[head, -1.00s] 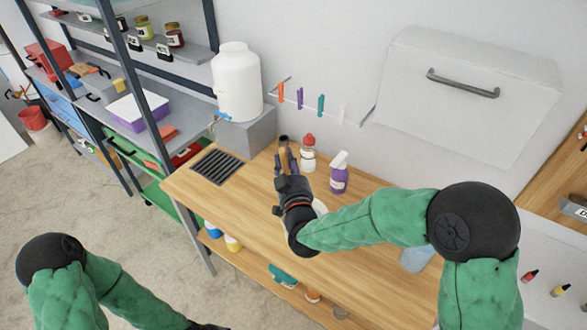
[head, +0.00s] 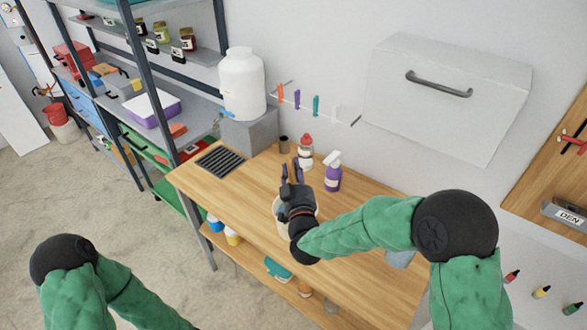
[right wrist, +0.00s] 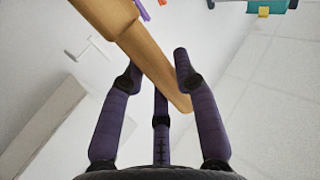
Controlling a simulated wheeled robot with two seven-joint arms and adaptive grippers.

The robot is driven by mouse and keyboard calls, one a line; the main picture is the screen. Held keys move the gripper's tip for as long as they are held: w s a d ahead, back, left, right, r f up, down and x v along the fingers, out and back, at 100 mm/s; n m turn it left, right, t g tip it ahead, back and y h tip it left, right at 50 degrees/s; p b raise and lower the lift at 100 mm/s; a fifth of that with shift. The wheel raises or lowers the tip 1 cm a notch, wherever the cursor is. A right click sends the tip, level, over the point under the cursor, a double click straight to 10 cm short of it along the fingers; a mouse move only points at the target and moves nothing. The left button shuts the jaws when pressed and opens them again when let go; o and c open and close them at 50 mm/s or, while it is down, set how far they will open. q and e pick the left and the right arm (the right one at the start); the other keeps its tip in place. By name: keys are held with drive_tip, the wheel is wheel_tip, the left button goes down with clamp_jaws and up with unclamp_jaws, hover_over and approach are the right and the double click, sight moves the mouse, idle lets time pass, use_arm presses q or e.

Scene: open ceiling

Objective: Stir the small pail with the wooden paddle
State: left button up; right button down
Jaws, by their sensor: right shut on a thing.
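My right gripper (head: 291,172) is shut on the wooden paddle (head: 295,163) above the workbench. In the right wrist view the paddle (right wrist: 150,60) runs slantwise between the fingers, its broad part towards the top left. A pale round vessel (head: 280,212), apparently the small pail, stands on the bench behind and below my right gripper. The hand and wrist hide most of it, and its inside cannot be seen. I cannot tell whether the paddle touches it. Of my left arm only the upper part shows; its gripper is outside the picture.
A red-capped bottle (head: 305,152) and a purple spray bottle (head: 333,172) stand close behind my right gripper. A white tank (head: 242,85) stands at the back. The bench's left front (head: 240,195) is clear.

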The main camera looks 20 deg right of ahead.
wheel_tip(320, 180, down, 2)
drive_tip(key=shift+f+b, duration=0.1)
drive_tip(key=shift+b, duration=0.45)
wheel_tip(320, 180, down, 11)
drive_tip(key=b, duration=1)
drive_tip(key=shift+a, duration=0.1)
